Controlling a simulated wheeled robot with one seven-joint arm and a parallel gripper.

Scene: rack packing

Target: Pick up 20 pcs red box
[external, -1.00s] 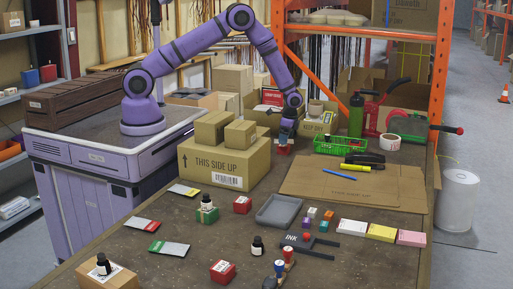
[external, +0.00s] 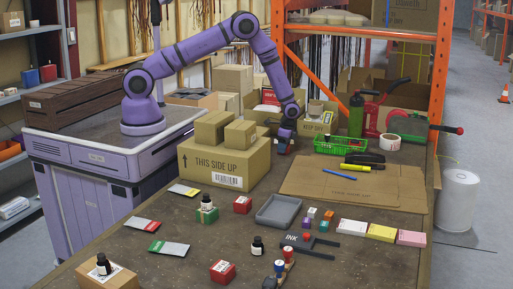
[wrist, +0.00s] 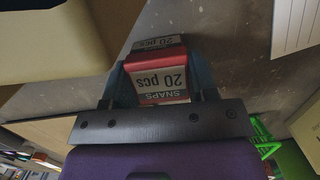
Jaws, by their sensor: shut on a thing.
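My gripper (external: 285,141) is at the far side of the table in the external view, pointing down beside the stacked cardboard boxes. It is shut on a small red box (wrist: 158,80), which fills the space between the fingers in the wrist view. The box has a light label reading "SNAPS 20 pcs". In the external view only a little red of the box (external: 282,150) shows under the gripper. I cannot tell whether it touches the table. Two other red boxes stand apart on the table, one in the middle (external: 242,205) and one at the front (external: 222,272).
A large cardboard box (external: 215,170) with smaller boxes on top stands left of my gripper. A green basket (external: 340,146) is close on the right. Flat cardboard (external: 300,185) lies in front right. An orange rack post (external: 440,90) rises at the right.

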